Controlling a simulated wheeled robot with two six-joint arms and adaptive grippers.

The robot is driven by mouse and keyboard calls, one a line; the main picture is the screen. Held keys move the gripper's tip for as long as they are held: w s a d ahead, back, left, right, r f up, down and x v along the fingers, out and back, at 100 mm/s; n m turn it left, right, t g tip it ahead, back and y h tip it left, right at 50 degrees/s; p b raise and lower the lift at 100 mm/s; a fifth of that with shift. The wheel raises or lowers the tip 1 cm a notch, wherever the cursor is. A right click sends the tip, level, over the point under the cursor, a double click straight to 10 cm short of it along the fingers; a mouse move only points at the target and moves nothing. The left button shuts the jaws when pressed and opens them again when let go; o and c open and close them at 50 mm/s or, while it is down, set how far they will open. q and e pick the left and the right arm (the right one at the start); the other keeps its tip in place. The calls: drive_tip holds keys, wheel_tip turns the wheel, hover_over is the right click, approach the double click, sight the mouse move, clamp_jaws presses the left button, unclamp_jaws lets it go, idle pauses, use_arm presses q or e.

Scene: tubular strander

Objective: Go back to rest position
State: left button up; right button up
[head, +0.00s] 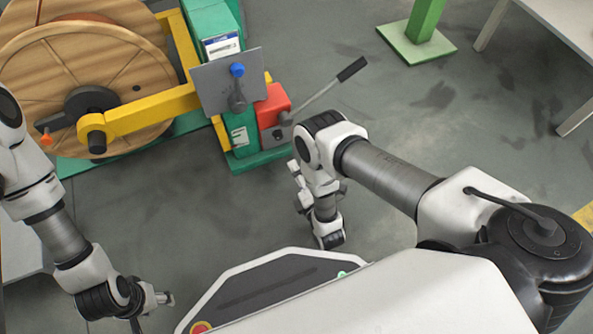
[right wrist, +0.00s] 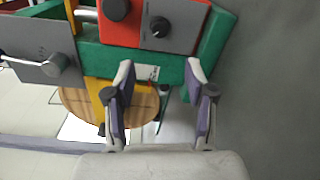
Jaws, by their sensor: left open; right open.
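My left gripper (head: 163,299) is at the lower left of the head view, above bare floor, small and partly turned away. It is open and touches nothing that I can see. My right gripper (head: 298,184) hangs below my right elbow in the head view, just in front of the machine's red box. In the right wrist view its two fingers (right wrist: 158,78) stand apart with nothing held between them.
The strander's wooden reel (head: 60,85) and yellow arm (head: 150,110) stand at upper left. A red box (head: 272,105) with a lever (head: 328,90) is beside the green frame (head: 212,20). A green post (head: 425,22) stands behind. Floor at centre right is clear.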

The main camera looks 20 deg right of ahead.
idle(0.5)
drive_tip(key=w+d+r+m+g+h+p, duration=0.1)
drive_tip(key=w+d+r+p, duration=0.25)
drive_tip(key=r, duration=0.55)
drive_tip(key=w+d+r+m+p, duration=0.1)
drive_tip(key=w+d+r+p, duration=0.15)
drive_tip(key=w+r, duration=0.4)
drive_tip(key=s+d+f+m+g+p, duration=0.1)
drive_tip(key=s+m+g, duration=1.6)
drive_tip(key=s, duration=1.6)
wheel_tip(320, 180, up, 37)
drive_tip(key=m+p, duration=0.2)
drive_tip(key=p, duration=3.6)
drive_tip(key=shift+w+r, duration=0.15)
drive_tip(key=shift+r, duration=0.05)
